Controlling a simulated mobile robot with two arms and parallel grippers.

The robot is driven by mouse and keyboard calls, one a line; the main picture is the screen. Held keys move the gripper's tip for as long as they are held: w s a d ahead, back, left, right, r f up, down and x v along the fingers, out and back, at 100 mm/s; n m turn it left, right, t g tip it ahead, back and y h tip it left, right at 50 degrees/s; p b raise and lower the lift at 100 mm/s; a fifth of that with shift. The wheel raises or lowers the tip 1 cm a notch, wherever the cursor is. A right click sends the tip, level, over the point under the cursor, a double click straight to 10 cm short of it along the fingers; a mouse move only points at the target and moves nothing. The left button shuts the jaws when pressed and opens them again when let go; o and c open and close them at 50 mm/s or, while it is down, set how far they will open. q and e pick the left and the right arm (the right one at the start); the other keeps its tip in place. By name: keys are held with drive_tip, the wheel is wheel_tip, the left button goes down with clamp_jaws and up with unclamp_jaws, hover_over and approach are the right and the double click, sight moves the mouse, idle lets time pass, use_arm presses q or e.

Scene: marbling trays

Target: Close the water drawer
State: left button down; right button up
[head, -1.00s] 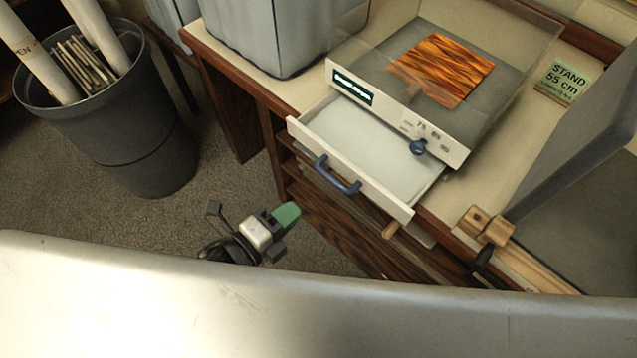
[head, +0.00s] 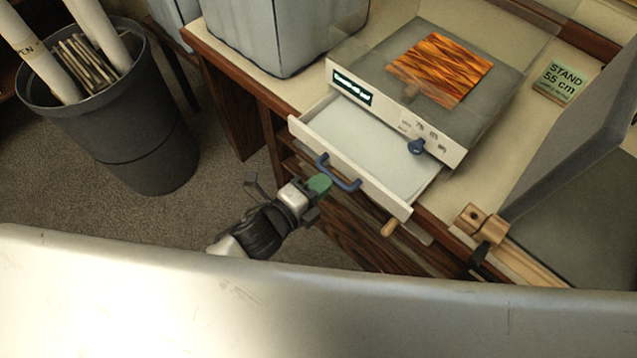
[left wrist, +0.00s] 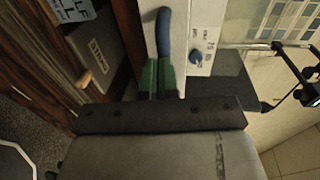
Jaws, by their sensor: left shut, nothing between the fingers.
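The water drawer (head: 365,150) is a white drawer pulled out from under a white-fronted unit (head: 440,148) with a small display and a blue knob. Its blue handle (head: 337,174) is on the drawer front. My left gripper (head: 320,184) has green fingertips, is shut and empty, and is at the handle's left part in the head view. In the left wrist view the green fingertips (left wrist: 157,78) are close to the lower end of the blue handle (left wrist: 163,32). I cannot tell whether they touch it. My right gripper is not in view.
An orange patterned sheet (head: 440,69) lies on top of the unit. A grey bin (head: 136,148) with rolls stands at left. A grey container (head: 285,35) and a sign reading STAND 55 cm (head: 560,81) are on the desk. A wooden clamp (head: 480,222) is at right.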

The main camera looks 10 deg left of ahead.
sight(363, 150)
use_arm(q)
drive_tip(key=x, duration=0.4)
drive_tip(key=r+x, duration=0.1)
drive_tip(key=x, duration=0.4)
drive_tip(key=r+x, duration=0.1)
drive_tip(key=x, duration=0.3)
drive_tip(key=shift+w+d+f+b, duration=0.15)
drive_tip(key=shift+w+d+b, duration=0.1)
drive_tip(key=shift+w+b, duration=0.15)
drive_tip(key=shift+r, duration=0.25)
